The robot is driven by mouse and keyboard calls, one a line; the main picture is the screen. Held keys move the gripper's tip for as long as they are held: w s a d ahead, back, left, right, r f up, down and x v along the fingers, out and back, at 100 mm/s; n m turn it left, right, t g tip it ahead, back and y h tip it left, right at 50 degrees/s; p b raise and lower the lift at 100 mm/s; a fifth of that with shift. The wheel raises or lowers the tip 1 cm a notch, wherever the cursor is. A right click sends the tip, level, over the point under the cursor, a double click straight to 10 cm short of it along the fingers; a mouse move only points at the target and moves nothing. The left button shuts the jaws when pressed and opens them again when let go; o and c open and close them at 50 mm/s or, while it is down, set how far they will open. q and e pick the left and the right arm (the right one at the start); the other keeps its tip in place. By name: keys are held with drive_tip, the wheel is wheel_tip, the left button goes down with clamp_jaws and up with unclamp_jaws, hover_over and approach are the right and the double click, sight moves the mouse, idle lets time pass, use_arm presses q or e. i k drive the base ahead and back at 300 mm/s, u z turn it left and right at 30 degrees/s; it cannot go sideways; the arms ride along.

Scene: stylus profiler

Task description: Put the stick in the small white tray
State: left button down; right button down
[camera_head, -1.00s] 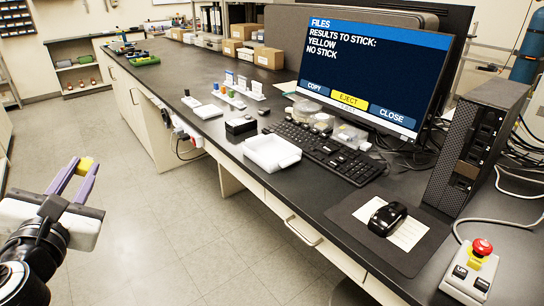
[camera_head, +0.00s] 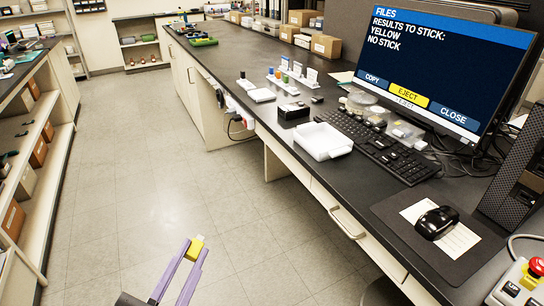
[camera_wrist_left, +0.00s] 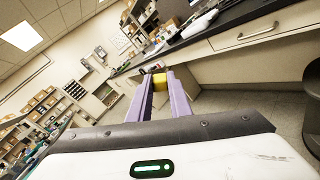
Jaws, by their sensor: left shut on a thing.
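My left gripper (camera_head: 190,254) has purple fingers, and they are shut on a small yellow stick (camera_head: 195,248) at their tips. The gripper is low in the head view, over the floor in front of the bench and apart from it. The left wrist view also shows the yellow stick (camera_wrist_left: 159,80) between the fingertips. The small white tray (camera_head: 322,142) lies on the black bench top near its front edge, left of the keyboard, and looks empty. It is up and to the right of my left gripper. My right gripper is not in view.
A black box (camera_head: 293,111) stands just behind the tray, with a smaller white tray-like piece (camera_head: 262,95) farther back. The keyboard (camera_head: 385,148), monitor (camera_head: 425,70) and mouse (camera_head: 436,221) stand to the right. A shelf unit (camera_head: 35,160) is at the far left. The floor between is clear.

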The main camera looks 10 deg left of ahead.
sight(308, 138)
drive_tip(key=k, duration=1.3)
drive_tip(key=u, duration=0.7)
drive_tip(key=i, duration=1.35)
drive_tip(key=z, duration=0.3)
drive_tip(key=i, duration=0.95)
drive_tip(key=z, duration=1.15)
drive_tip(key=i, duration=0.25)
drive_tip(key=z, duration=0.3)
